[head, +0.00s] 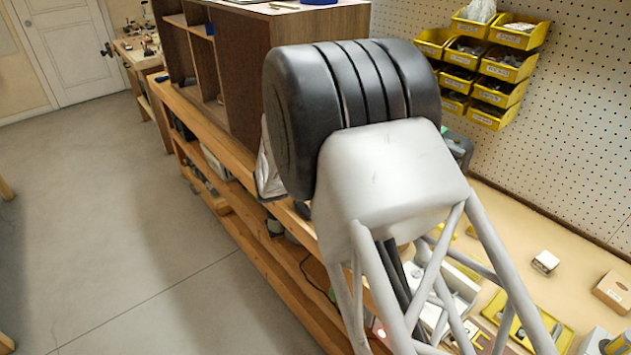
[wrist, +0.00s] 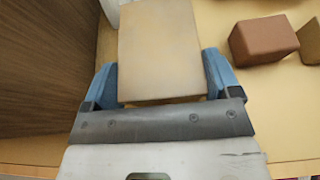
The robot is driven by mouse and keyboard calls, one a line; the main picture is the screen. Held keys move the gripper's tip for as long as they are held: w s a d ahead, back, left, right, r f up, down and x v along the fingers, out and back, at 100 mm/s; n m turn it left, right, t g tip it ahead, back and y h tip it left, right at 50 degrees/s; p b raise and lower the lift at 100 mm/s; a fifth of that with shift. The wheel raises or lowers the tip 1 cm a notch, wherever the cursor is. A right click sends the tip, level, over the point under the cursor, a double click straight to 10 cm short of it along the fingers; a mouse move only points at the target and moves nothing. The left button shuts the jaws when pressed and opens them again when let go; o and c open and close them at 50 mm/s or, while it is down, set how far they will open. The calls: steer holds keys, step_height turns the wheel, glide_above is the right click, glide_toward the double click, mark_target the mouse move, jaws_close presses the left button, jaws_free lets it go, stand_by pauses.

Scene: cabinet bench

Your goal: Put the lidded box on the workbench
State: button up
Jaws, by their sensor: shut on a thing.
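A tan box (wrist: 158,45) is between the blue fingers of my gripper (wrist: 160,78) in the wrist view. The gripper is shut on it, one finger on each side. Its near face is plain; I cannot make out a lid seam. I cannot tell whether it touches the surface below. The light workbench top (wrist: 275,100) shows to the right of the gripper, and also at the right in the head view (head: 500,205). In the head view my arm hides the gripper and the box.
A brown block (wrist: 264,40) stands right of the held box, with another brown piece (wrist: 311,40) at the picture edge. A dark wooden panel (wrist: 50,60) rises on the left. In the head view are a wooden cabinet (head: 243,85), yellow bins (head: 490,75) and a small carton (head: 613,292).

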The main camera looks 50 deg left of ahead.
steer(key=shift+f, duration=0.1)
steer(key=o, duration=1.1)
steer(key=shift+c, duration=0.2)
steer(key=v, duration=1.2)
steer(key=shift+r, duration=0.2)
